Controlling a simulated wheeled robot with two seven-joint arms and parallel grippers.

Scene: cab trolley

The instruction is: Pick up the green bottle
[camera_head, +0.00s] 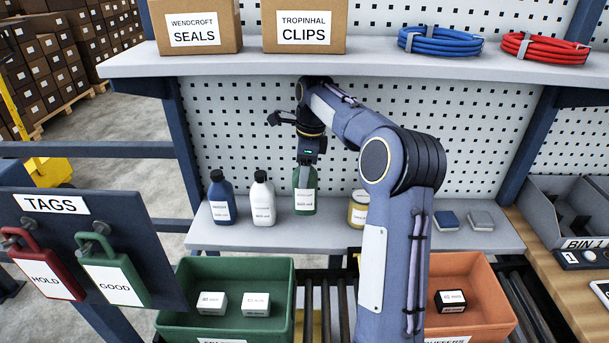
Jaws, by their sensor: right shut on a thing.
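The green bottle (305,200) stands upright on the lower shelf, to the right of a white bottle (263,200) and a blue bottle (222,200). My right gripper (306,168) comes down from above and is shut on the top of the green bottle, which hides its cap. The bottle's base looks level with the shelf; I cannot tell whether it touches. My left gripper is not in view.
A yellow jar (358,210) is on the right, partly behind my right arm. The upper shelf (360,65) is above the bottles. A green crate (175,318) and an orange crate (480,275) sit below. Tags hang on a panel (60,230) at left.

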